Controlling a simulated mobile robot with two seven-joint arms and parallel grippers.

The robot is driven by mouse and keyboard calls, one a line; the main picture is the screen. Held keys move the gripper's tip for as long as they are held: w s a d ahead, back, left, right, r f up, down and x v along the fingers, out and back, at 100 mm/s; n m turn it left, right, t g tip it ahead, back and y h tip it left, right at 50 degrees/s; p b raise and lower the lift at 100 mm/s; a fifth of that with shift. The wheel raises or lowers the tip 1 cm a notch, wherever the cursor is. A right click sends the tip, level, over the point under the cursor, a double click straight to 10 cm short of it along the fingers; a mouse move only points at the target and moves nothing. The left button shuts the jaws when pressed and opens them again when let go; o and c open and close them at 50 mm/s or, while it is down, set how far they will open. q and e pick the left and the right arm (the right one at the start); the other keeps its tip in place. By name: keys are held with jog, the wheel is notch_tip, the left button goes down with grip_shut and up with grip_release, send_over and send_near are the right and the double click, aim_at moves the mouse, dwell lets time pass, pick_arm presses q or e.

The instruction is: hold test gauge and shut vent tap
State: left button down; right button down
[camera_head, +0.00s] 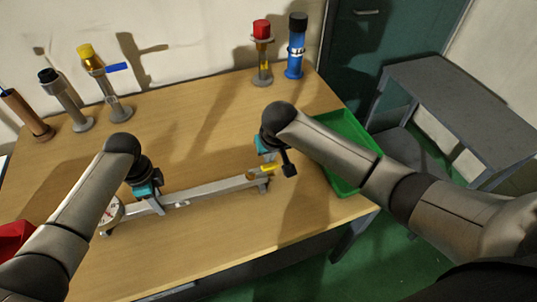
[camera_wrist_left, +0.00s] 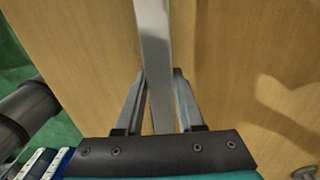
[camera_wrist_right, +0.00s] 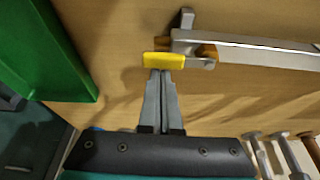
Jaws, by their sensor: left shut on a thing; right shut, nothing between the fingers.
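The test gauge is a long grey metal bar (camera_head: 215,189) above the table, with a round white dial (camera_head: 110,212) at its left end. A vent tap with a yellow handle (camera_head: 267,169) is at its right end. The handle lies roughly along the bar. My left gripper (camera_head: 158,208) is shut on the bar near the dial; the left wrist view shows the bar (camera_wrist_left: 155,40) between its fingers. My right gripper (camera_wrist_right: 160,73) is shut and empty, its fingertips right by the long edge of the yellow handle (camera_wrist_right: 163,60). I cannot tell whether they touch.
A green tray (camera_head: 345,160) is at the table's right edge, under my right forearm. Capped fittings on stands, one yellow-topped (camera_head: 86,52), one red-topped (camera_head: 261,32) and one blue (camera_head: 296,48), stand along the back. The middle of the wooden table (camera_head: 190,130) is clear.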

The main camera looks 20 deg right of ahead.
jog(key=shift+s+m, duration=0.4)
jog(key=shift+m, duration=0.3)
jog(key=shift+s+m+h, duration=0.6)
jog(key=shift+s+m, duration=0.05)
jog(key=shift+m, duration=0.55)
jog(key=m, duration=0.1)
jog(key=s+m, duration=0.1)
jog(key=m, duration=0.1)
jog(key=s+m+g+h, duration=0.1)
jog(key=shift+s+a+m, duration=0.1)
jog(key=shift+a+m, duration=0.2)
jog(key=shift+a, duration=0.05)
jog(key=shift+s+a+m, duration=0.2)
jog(key=shift+s+m, duration=0.1)
jog(key=shift+s, duration=0.1)
jog(key=shift+s+a, duration=0.75)
jog(key=shift+a, duration=0.1)
jog(key=shift+w, duration=0.15)
jog(key=shift+w+a, duration=0.15)
jog(key=shift+w, duration=0.55)
